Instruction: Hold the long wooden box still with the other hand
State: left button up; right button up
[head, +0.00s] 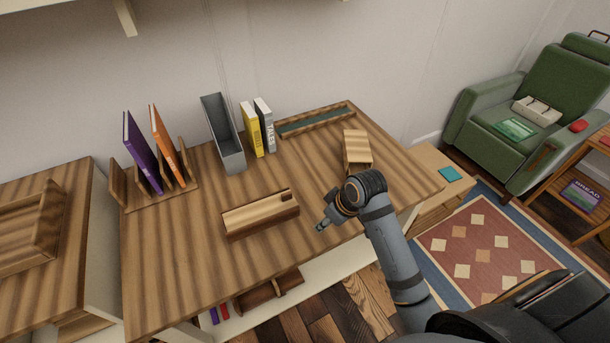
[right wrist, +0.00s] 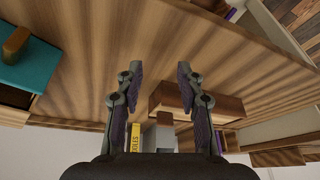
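The long wooden box (head: 258,218) lies near the front middle of the plank table, with a lighter top and a dark notch at its right end. My right gripper (head: 322,226) is just to the right of the box and apart from it. In the right wrist view my right gripper (right wrist: 160,75) is open, with nothing between its fingers. A wooden box, which looks like the long one (right wrist: 172,98), shows beyond the fingers, partly hidden by the right-hand finger. My left gripper is not in view.
A small wooden block (head: 357,148) stands behind my right wrist. At the back are a grey open holder (head: 222,133), a yellow book (head: 252,130), a grey book (head: 265,125) and a long shallow tray (head: 315,119). A rack with purple and orange books (head: 165,147) stands left. The table's front left is clear.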

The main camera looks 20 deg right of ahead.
jog(key=w+a+r+n+y, duration=0.2)
jog(key=w+r+n, duration=0.3)
jog(key=w+r, duration=0.3)
notch_tip(320, 180, up, 2)
jog(key=shift+w+a+r, duration=0.15)
jog(key=shift+w+a, duration=0.05)
jog(key=shift+a, duration=0.35)
